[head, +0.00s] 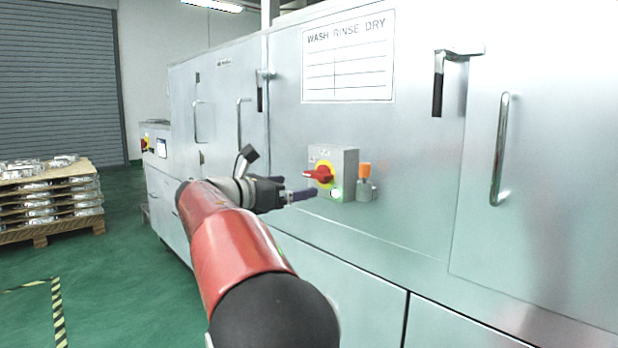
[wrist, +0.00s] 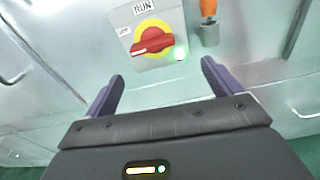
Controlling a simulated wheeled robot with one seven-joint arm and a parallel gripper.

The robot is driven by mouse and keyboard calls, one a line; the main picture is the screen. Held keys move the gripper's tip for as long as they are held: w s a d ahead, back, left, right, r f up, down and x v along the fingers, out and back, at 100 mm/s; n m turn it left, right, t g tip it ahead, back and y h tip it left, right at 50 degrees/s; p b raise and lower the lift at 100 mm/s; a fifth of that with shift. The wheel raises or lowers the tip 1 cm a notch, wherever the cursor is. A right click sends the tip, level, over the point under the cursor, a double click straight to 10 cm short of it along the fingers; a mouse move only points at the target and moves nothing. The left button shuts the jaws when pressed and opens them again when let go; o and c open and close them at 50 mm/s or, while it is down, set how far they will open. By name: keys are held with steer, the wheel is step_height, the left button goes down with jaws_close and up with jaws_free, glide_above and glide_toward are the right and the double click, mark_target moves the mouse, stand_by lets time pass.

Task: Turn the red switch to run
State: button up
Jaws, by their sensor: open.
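The red switch (head: 319,175) is a rotary handle on a yellow disc, on a grey box fixed to the washer's front. In the wrist view the red switch (wrist: 152,44) lies nearly level, its marked end towards the left, near a small label that seems to read OFF. The RUN label (wrist: 143,6) is above the disc. A lit green lamp (wrist: 181,53) is at the box's lower right. My gripper (head: 300,194) is open and empty, in front of the box and a little below and left of the switch. Its fingers (wrist: 162,78) are apart, below the switch in the wrist view.
An orange-topped fitting in a metal holder (head: 365,184) sits just right of the box. Door handles (head: 500,150) stick out from the washer's steel front (head: 420,200). A pallet of castings (head: 45,200) stands far left. Green floor is free at left.

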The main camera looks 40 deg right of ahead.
mark_target(313, 175)
steer(key=shift+n+h, duration=0.3)
steer(key=d, duration=0.2)
steer(key=w+d+r, duration=0.1)
steer(key=d, duration=0.5)
steer(key=shift+w+r+p, duration=0.15)
steer(key=shift+w+p, duration=0.2)
steer(key=shift+w, duration=0.05)
steer(key=shift+c, duration=0.3)
steer(key=shift+a, duration=0.1)
steer(key=c, duration=0.9)
